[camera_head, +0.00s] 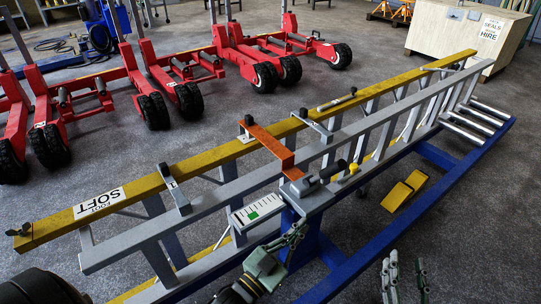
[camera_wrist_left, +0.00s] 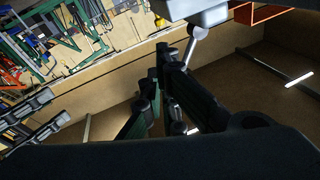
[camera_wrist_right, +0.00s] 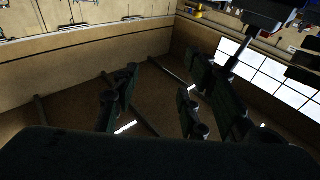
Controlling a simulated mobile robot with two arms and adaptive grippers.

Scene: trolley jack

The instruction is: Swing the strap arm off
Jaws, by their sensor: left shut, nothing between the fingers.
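The orange strap arm (camera_head: 268,142) lies across the yellow rail and the grey ladder in the head view. Its far end is at a grey bracket on the yellow rail. Its near end is by a grey latch with a black handle (camera_head: 318,178). My left gripper (camera_head: 298,232) is shut and empty, below and in front of the latch. In the left wrist view its fingers (camera_wrist_left: 158,80) are together, near a grey lever under a pale block, with an orange part (camera_wrist_left: 275,15) beyond. My right gripper (camera_head: 404,268) is open and empty at the bottom of the head view, apart from the ladder.
The grey ladder (camera_head: 215,188) and yellow rail (camera_head: 160,182) rest on a blue frame (camera_head: 440,190). A white gauge plate with a green mark (camera_head: 258,212) is left of the latch. Red wheeled jacks (camera_head: 170,80) stand behind on open floor.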

